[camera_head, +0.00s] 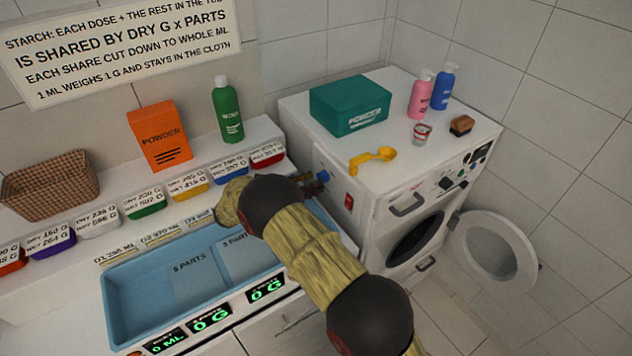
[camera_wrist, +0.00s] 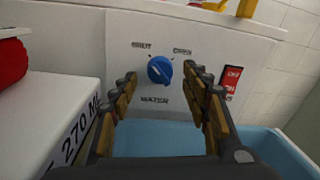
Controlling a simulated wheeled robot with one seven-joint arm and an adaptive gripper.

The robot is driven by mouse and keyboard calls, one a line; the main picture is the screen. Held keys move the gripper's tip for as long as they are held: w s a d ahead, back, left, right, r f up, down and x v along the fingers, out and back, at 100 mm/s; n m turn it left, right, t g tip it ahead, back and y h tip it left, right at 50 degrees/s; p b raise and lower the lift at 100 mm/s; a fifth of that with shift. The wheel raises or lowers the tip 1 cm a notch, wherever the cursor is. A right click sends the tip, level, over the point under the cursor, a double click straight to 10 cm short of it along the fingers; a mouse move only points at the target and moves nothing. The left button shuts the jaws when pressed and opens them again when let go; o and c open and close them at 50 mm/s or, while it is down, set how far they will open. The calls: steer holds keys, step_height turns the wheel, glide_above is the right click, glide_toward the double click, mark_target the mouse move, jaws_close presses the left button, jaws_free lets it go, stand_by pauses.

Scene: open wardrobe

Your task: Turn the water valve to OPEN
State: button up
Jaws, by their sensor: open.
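The water valve is a round blue knob (camera_wrist: 160,69) on the washer's white side panel, centred in the wrist view. SHUT is printed at its upper left, OPEN at its upper right and WATER below. A pale pointer mark is on the knob, but I cannot tell exactly which label it faces. In the head view the knob (camera_head: 323,176) shows just past my fingers. My gripper (camera_wrist: 160,80) is open, with one finger on each side of the knob in the picture. Gaps show between fingers and knob; I cannot tell the remaining depth.
A red OFF/ON switch (camera_wrist: 231,75) is right of the knob. The blue divided tub (camera_head: 140,287) lies below my arm. A shelf with labelled bins (camera_head: 145,203) is at left. The washer's round door (camera_head: 495,248) stands open. A green box (camera_head: 350,106) is on top.

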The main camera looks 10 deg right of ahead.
mark_target(322, 177)
steer(key=shift+x, duration=1.15)
steer(key=shift+c, duration=0.8)
steer(key=c, duration=1)
